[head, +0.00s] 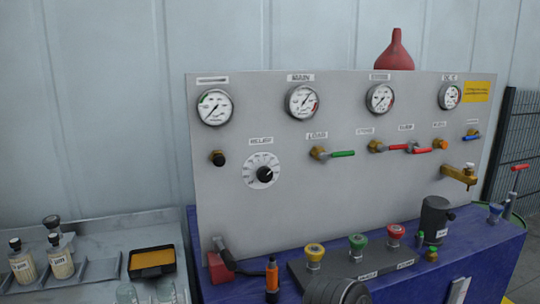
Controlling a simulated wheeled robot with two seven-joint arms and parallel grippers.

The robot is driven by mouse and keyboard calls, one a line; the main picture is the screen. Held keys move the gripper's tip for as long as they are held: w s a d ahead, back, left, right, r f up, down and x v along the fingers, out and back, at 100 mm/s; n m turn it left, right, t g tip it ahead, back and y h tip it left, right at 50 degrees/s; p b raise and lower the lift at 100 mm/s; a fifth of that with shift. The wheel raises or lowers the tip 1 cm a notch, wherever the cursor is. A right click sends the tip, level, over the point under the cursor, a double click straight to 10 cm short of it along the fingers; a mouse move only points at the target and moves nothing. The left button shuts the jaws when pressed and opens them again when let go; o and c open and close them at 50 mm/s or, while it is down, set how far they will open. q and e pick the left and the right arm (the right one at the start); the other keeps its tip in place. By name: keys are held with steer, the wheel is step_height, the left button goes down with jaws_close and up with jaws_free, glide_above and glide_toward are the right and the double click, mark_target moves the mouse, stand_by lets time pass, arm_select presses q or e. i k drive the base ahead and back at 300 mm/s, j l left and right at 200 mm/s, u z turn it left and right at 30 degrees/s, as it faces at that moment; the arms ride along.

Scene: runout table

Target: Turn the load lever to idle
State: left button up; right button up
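The load lever (342,154) is a green-handled lever on a brass valve (319,153), under a label that appears to read LOAD (317,136) on the upright grey panel (225,170). Its handle points right and lies about level. Nothing touches it. I cannot make out an idle mark beside it. Neither of my grippers shows clearly in the head view.
Red-handled valves (421,151) sit just right of the lever, and a black dial (262,171) lower left. Several gauges (302,101) line the panel top. Space before the lever looks clear.

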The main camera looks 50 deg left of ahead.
mark_target(322, 155)
steer(key=u, duration=1.4)
steer(key=i+l, duration=0.15)
steer(key=l, duration=0.25)
steer(key=i+l, duration=0.15)
steer(key=l, duration=0.25)
steer(key=i+l+z, duration=0.1)
steer(key=l, duration=0.3)
